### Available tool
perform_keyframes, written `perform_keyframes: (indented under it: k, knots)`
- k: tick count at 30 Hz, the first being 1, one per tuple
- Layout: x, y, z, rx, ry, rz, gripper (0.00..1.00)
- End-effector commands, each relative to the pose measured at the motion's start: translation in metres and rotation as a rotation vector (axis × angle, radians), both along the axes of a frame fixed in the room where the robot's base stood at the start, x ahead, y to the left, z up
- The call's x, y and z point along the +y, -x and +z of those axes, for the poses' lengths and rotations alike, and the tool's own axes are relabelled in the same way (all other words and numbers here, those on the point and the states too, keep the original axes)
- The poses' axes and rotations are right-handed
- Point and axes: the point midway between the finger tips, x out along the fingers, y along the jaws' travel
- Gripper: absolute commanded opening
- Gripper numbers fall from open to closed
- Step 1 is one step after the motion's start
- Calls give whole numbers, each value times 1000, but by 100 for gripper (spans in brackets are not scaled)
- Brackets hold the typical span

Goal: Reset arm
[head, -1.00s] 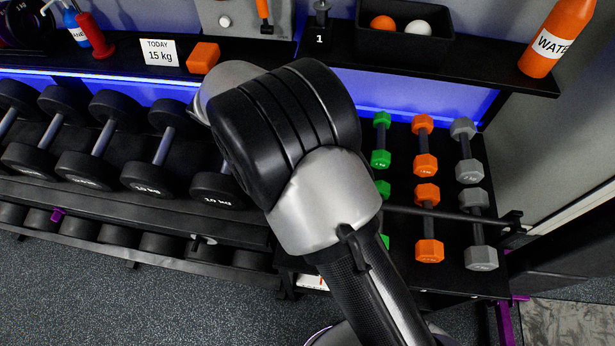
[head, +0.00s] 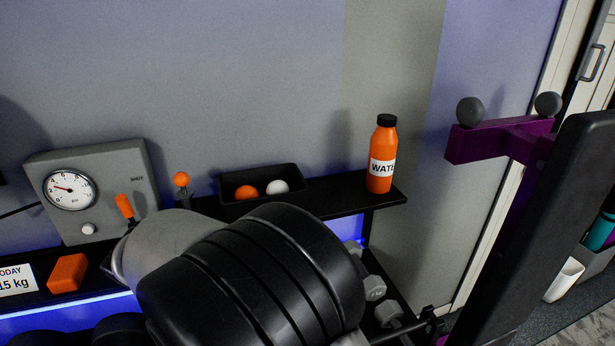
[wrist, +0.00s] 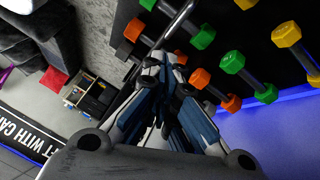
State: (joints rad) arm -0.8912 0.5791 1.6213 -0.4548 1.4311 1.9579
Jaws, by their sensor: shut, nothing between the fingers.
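My gripper (wrist: 168,75) shows in the wrist view with its fingers closed together and nothing between them. It hangs above a rack of small dumbbells, apart from them as far as I can tell. Green dumbbells (wrist: 248,77) lie to its right, and orange ones (wrist: 219,91) lie close beside it. In the head view my arm's big dark joint fills the lower middle. The gripper is out of that view.
The head view shows a shelf (head: 338,197) with a gauge box (head: 92,190), an orange block (head: 67,273), a black tray (head: 262,182) holding two balls, and an orange water bottle (head: 381,155). A purple-framed stand (head: 490,141) is at right. Open floor shows in the wrist view.

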Motion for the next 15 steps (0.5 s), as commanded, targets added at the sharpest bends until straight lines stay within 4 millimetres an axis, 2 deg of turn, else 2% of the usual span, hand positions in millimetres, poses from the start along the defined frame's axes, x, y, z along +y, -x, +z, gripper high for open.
perform_keyframes:
  k: [1,6,11,15]
  knots:
    - [-25,-3,20,43,-53,18,0]
    - [-94,5,64,168,-223,165,0]
    - [-151,29,93,199,-363,338,0]
    - [-193,58,107,169,-441,505,0]
